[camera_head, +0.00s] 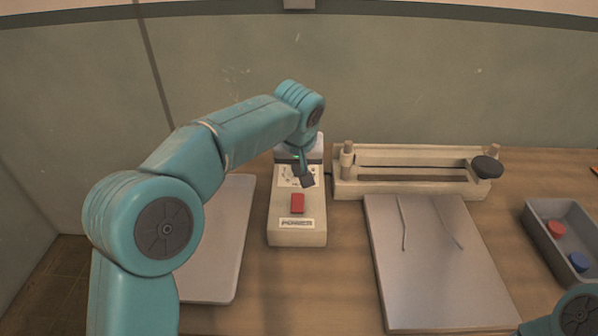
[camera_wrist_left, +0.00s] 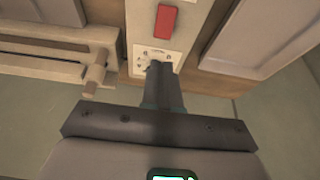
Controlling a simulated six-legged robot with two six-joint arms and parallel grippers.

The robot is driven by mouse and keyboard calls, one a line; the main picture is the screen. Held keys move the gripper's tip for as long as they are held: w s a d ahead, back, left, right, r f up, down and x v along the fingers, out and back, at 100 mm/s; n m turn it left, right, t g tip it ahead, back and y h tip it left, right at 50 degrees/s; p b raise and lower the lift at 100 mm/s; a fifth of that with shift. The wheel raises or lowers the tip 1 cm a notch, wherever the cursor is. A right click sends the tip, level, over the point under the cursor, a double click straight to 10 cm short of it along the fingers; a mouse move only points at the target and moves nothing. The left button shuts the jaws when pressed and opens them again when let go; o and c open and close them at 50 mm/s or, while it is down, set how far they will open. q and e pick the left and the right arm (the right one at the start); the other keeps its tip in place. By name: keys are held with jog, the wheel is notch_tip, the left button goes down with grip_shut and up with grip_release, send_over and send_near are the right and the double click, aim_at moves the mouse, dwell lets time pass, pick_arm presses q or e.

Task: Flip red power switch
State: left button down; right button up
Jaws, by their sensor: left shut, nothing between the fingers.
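The red power switch (camera_head: 297,203) sits on the front part of a cream power box (camera_head: 298,226), which stands on the table and has a label below the switch. My left gripper (camera_head: 308,182) is shut and empty, above the box and just behind the switch. In the left wrist view the shut fingers (camera_wrist_left: 160,68) are over the box's dial panel, and the red switch (camera_wrist_left: 166,18) shows beyond the fingertips, apart from them. Part of the box's panel is hidden by my gripper. My right gripper is not in view; only a bit of my right arm shows at the lower right.
A cream rail device with a dark knob (camera_head: 487,167) stands right of the box. A grey plate with two thin wires (camera_head: 425,285) lies in front of it. Another grey plate (camera_head: 222,245) lies left. A grey tray (camera_head: 536,226) at right holds red and blue pieces.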

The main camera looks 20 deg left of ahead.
pick_arm(q)
jog(key=p, duration=0.1)
send_near(299, 197)
jog(key=x, duration=0.5)
jog(key=shift+w, duration=0.15)
jog(key=shift+a+f, duration=0.1)
jog(key=shift+f, duration=0.65)
jog(key=shift+w, duration=0.1)
